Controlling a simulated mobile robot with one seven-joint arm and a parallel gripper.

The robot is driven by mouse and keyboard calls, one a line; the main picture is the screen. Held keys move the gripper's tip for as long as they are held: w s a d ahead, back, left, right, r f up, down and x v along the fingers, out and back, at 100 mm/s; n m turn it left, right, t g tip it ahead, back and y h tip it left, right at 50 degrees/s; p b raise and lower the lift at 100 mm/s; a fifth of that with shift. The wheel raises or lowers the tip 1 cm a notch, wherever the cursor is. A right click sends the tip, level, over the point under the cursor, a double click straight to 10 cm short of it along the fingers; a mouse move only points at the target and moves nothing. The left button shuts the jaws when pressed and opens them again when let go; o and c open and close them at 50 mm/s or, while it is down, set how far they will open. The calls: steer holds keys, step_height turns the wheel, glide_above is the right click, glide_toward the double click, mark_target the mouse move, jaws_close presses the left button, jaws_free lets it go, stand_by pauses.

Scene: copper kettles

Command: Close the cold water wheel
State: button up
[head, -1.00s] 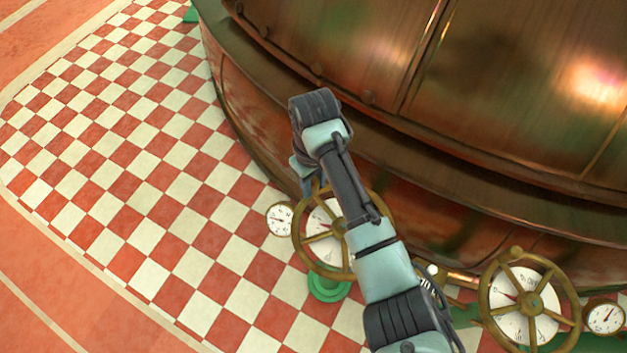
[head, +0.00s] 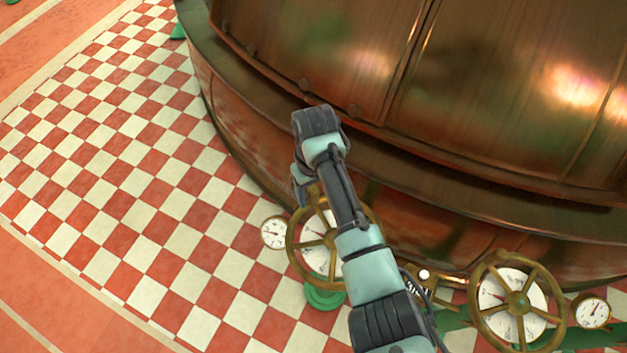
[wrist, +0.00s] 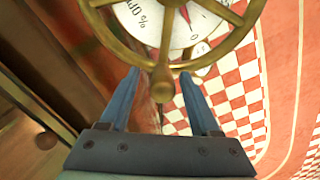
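A brass hand wheel (head: 291,250) with spokes over a white dial stands at the kettle's foot, partly behind my arm in the head view. A second, similar wheel (head: 477,283) is to its right. I cannot read which is labelled cold water. In the wrist view a brass wheel (wrist: 235,38) fills the top, with a dial (wrist: 152,22) and a red needle behind it. Its round-ended handle knob (wrist: 162,84) lies between the blue fingers of my gripper (wrist: 160,76). The fingers are open, one on each side, with visible gaps; contact cannot be told.
The big copper kettle (head: 500,90) with its dark ledge fills the right and stands close to my arm. Small gauges (head: 274,233) (head: 592,311) flank the wheels. A green base (head: 325,298) sits below the left wheel. The checkered floor (head: 130,190) at left is clear.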

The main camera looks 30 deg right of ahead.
step_height(320, 180, up, 13)
steer(key=p, duration=0.3)
stand_by(0.4)
stand_by(0.4)
steer(key=w+a+r+t, duration=0.3)
steer(key=w+r+t, duration=0.15)
steer(key=r, duration=0.35)
steer(key=w+a+r+n+t, duration=0.1)
steer(key=w+a+r+t, duration=0.35)
steer(key=r, duration=0.35)
steer(key=w+a+r+t, duration=0.3)
steer(key=w+r, duration=0.2)
steer(key=r, duration=0.2)
steer(key=s+a+r+t, duration=0.2)
steer(key=r+t, duration=0.2)
steer(key=r, duration=0.5)
steer(key=s+a+r+t, duration=0.2)
steer(key=r+t, duration=0.1)
steer(key=r, duration=0.6)
steer(key=s+a+r+m+t+p, duration=0.2)
steer(key=s+r+t, duration=0.7)
steer(key=s+r, duration=0.9)
step_height(320, 180, up, 13)
steer(key=w+p, duration=0.2)
steer(key=p, duration=1)
steer(key=shift+w+r+g, duration=0.15)
steer(key=shift+w+g, duration=0.05)
steer(key=shift+g, duration=0.1)
